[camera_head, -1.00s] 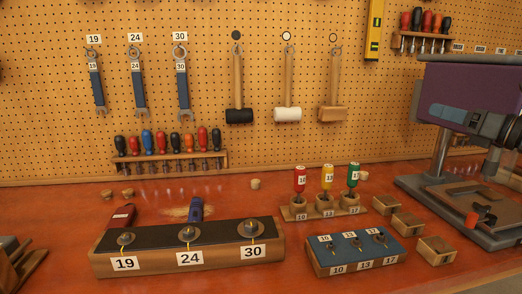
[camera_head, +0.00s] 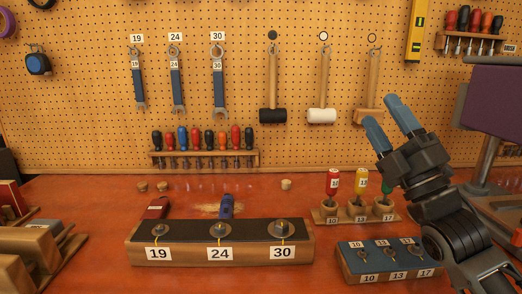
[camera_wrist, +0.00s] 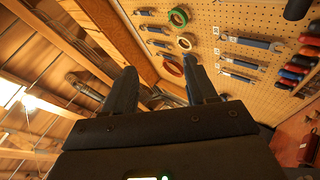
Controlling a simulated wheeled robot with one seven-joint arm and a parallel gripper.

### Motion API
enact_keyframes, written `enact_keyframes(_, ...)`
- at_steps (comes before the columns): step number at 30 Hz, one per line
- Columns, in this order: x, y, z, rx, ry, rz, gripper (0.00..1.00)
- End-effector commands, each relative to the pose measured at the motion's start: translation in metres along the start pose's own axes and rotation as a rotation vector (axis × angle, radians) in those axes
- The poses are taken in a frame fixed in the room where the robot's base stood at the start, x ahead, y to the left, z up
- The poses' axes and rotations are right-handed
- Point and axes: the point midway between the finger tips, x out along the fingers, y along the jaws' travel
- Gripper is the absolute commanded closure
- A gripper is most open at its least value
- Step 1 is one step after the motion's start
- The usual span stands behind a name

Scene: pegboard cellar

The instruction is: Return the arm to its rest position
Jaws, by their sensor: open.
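My gripper (camera_head: 389,118) is at the right of the head view, raised in front of the pegboard with its two blue fingers pointing up and left. The fingers are apart with nothing between them. In the wrist view my gripper (camera_wrist: 163,90) points up toward the ceiling beams and the pegboard, also empty.
The long block (camera_head: 220,255) labelled 19, 24, 30 and the small block (camera_head: 358,276) labelled 10, 13, 17 stand on the red bench (camera_head: 90,205). Wrenches and mallets hang on the pegboard (camera_head: 100,110). A purple drill press (camera_head: 493,98) is at far right.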

Motion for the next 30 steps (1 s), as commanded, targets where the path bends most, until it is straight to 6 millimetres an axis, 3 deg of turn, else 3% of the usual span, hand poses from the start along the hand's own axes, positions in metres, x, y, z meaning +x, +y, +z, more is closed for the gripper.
enact_keyframes(8,-0.045,-0.007,-0.048,0.401,-0.179,0.073,0.43)
enact_keyframes(14,-0.095,-0.018,-0.077,0.650,-0.314,0.087,0.43)
enact_keyframes(23,-0.194,-0.030,-0.123,0.958,-0.529,0.054,0.43)
enact_keyframes(30,-0.284,-0.026,-0.161,1.143,-0.703,-0.022,0.43)
